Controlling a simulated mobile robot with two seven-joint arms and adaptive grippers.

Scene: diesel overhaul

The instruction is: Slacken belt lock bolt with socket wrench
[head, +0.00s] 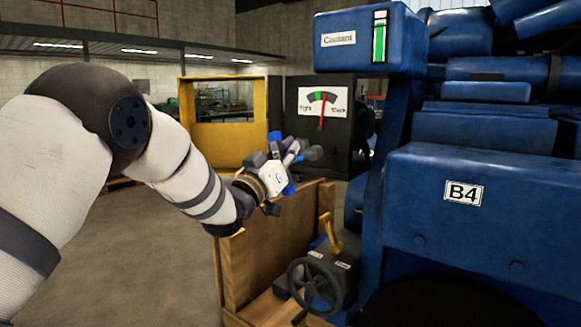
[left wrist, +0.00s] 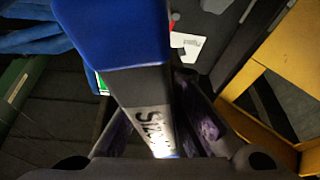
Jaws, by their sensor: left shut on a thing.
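My left gripper (head: 290,158) is raised in front of the dark gauge box and left of the blue engine. It is shut on a tool, which I take to be the socket wrench (left wrist: 112,32). In the left wrist view the tool has a large blue end and a grey shank with a partly readable label, and it lies between my two fingers. In the head view my gripper hides most of it. The gauge box (head: 341,141) has a white dial with a red needle, near a green band. I cannot make out the belt lock bolt. My right gripper is not in view.
The blue engine (head: 480,235), labelled B4, fills the right side. A coolant box (head: 340,57) juts out above the gauge. A handwheel (head: 316,287) and yellow lever (head: 331,236) stand below, beside a wooden crate (head: 283,222). A yellow frame (head: 190,130) stands behind. Floor at left is clear.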

